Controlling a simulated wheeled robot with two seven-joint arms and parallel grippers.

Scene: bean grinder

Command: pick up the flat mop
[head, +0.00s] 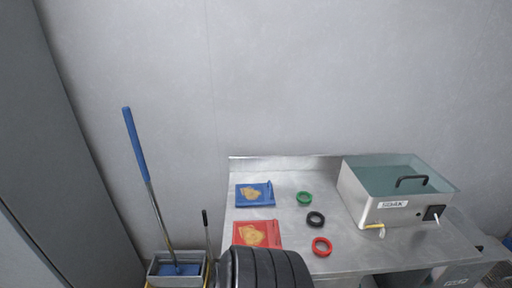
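The flat mop (147,182) has a blue upper handle and a metal lower shaft. It leans up and left out of a grey bucket (163,281) at the lower left, and its blue lower part lies inside the bucket. Neither gripper shows in the head view. A dark ribbed part, probably of my own arm, covers the bottom middle and hides part of the table's front.
A steel table (285,220) holds a blue packet (243,204), a red packet (271,227), green (304,198), black (315,219) and red rings (321,247), and a lidded machine (375,211). A thin dark-tipped stick (206,230) stands between bucket and table. A grey wall panel is left.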

